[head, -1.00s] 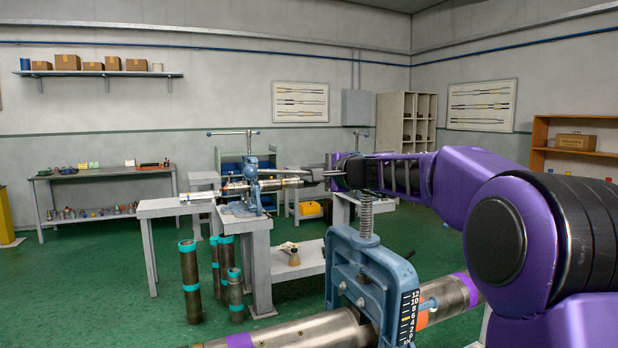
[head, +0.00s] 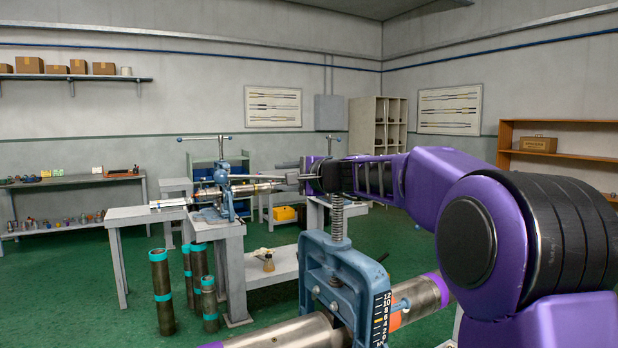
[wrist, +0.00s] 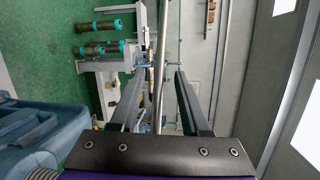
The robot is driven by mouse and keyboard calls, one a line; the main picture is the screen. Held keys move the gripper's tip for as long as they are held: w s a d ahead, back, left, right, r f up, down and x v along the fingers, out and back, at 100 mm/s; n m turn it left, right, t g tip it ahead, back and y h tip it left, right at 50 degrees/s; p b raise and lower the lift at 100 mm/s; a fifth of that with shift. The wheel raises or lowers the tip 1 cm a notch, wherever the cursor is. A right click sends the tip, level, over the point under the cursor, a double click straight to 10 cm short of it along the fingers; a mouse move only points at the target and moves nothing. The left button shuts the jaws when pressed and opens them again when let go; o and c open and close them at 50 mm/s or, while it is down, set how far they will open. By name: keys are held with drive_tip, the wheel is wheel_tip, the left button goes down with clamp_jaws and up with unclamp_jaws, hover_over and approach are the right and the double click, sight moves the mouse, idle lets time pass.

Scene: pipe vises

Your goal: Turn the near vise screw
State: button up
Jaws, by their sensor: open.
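The near vise (head: 322,262) is a blue frame around a grey pipe (head: 280,335), with a numbered black scale on its side. Its threaded screw (head: 338,222) stands upright above the frame. My gripper (head: 290,176) is above and a little left of the screw, hiding the screw's top. In the wrist view its fingers (wrist: 160,76) are apart, with a long grey rod (wrist: 159,45) running between them, seemingly the screw's handle. I cannot tell whether either finger touches it. The vise's blue body (wrist: 40,130) fills the lower left there.
A far blue vise (head: 222,185) holds another pipe on a grey bench (head: 150,214). Several dark pipes with teal bands (head: 162,290) stand on the green floor. A side bench (head: 70,182), a wall shelf (head: 75,77) and an orange bookcase (head: 560,153) are farther off.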

drive_tip(key=b+v, duration=0.1)
drive_tip(key=v, duration=1.5)
drive_tip(key=shift+r+b, duration=0.2)
drive_tip(key=shift+b, duration=0.1)
